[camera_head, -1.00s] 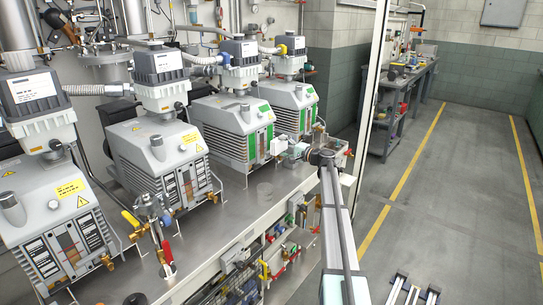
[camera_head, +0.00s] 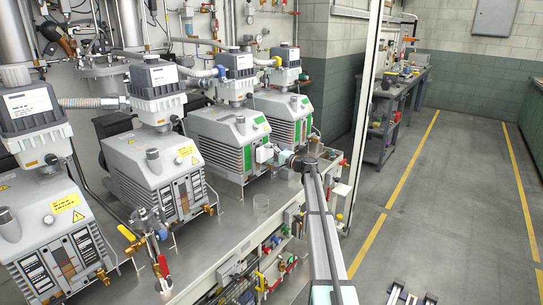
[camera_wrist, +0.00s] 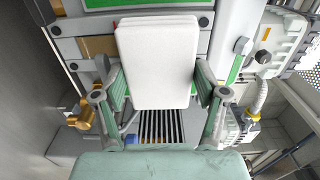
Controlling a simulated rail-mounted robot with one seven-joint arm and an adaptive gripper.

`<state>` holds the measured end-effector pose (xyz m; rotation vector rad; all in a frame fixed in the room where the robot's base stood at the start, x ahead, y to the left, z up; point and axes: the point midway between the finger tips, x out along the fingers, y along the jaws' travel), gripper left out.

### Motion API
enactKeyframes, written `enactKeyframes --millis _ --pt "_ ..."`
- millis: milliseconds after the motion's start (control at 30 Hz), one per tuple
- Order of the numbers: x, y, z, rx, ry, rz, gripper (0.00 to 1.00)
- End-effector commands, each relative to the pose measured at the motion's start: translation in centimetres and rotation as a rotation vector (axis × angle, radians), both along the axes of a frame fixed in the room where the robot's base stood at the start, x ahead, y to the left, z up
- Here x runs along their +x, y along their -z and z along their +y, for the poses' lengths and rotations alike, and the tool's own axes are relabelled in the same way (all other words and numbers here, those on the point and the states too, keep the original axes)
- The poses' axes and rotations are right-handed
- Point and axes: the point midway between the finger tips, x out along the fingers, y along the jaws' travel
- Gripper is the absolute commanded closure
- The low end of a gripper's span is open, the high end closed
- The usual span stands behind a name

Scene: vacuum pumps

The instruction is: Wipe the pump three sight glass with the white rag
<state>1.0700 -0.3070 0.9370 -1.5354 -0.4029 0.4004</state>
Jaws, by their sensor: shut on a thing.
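My gripper (camera_head: 276,157) is shut on the white rag (camera_wrist: 157,62), a folded pad held between its two fingers. In the head view the rag (camera_head: 264,153) is at the lower front of pump three (camera_head: 222,135), the third from the left, which has a green-trimmed front. In the wrist view the rag lies over the middle of a grey and green pump front (camera_wrist: 95,27). I cannot tell whether it touches the surface. The sight glass cannot be made out; the rag and gripper cover part of the front.
Other pumps stand on both sides of pump three along a steel bench. A brass fitting (camera_wrist: 82,118) is left of my fingers. A valve with red and yellow handles (camera_head: 150,240) is further left.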

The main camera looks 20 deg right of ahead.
Motion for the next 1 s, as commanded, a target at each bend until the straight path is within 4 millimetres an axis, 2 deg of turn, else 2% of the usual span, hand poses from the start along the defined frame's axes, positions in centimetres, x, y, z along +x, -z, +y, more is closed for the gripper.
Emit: enactKeyframes --millis 1000 --pt "0.66 0.03 0.33 0.000 0.001 0.000 0.56"
